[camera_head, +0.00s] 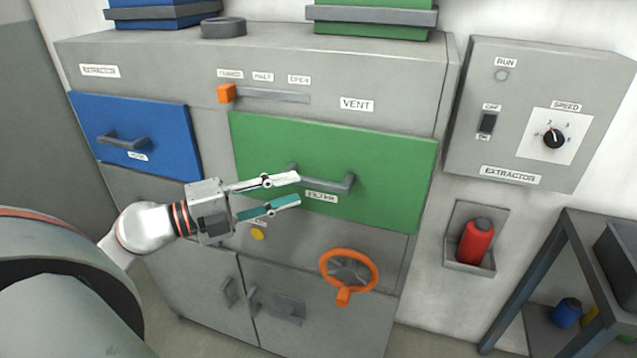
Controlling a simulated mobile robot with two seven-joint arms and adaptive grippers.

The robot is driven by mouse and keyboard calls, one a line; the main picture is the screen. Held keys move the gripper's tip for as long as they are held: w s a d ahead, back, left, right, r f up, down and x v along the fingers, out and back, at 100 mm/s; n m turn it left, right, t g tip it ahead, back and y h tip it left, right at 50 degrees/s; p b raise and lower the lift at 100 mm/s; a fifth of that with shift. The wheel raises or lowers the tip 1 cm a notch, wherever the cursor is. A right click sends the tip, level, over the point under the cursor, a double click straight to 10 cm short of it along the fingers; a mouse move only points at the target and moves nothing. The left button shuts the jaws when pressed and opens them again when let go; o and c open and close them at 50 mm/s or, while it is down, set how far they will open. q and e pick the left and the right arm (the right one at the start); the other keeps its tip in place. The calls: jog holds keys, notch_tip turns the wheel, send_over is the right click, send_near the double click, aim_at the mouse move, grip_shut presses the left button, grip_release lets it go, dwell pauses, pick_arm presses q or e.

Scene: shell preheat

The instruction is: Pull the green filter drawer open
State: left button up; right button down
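The green filter drawer (395,165) is a wide front panel in the middle of the grey cabinet, and it looks closed. Its dark grey bar handle (343,184) sits at the panel's centre, above a label reading FILTER. My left gripper (298,189) comes in from the left with its two fingers apart and nothing between them. Its fingertips are at the left end of the handle in the picture and cover part of it. I cannot tell whether they touch it. My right gripper is not in view.
A blue drawer (165,115) is left of the green one. An orange slider knob (227,93) sits above, and an orange handwheel (349,256) below. An extractor control box (520,75), a red canister (475,242) and a dark shelf (548,262) are at the right.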

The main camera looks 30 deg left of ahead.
aim_at(308, 183)
pick_arm(q)
jog(key=p+x, duration=0.1)
jog(key=x, duration=0.3)
jog(key=shift+w+d+r, duration=0.15)
jog(key=shift+w+d, duration=0.05)
jog(key=shift+w, duration=0.1)
jog(key=shift+x, duration=0.75)
grip_shut()
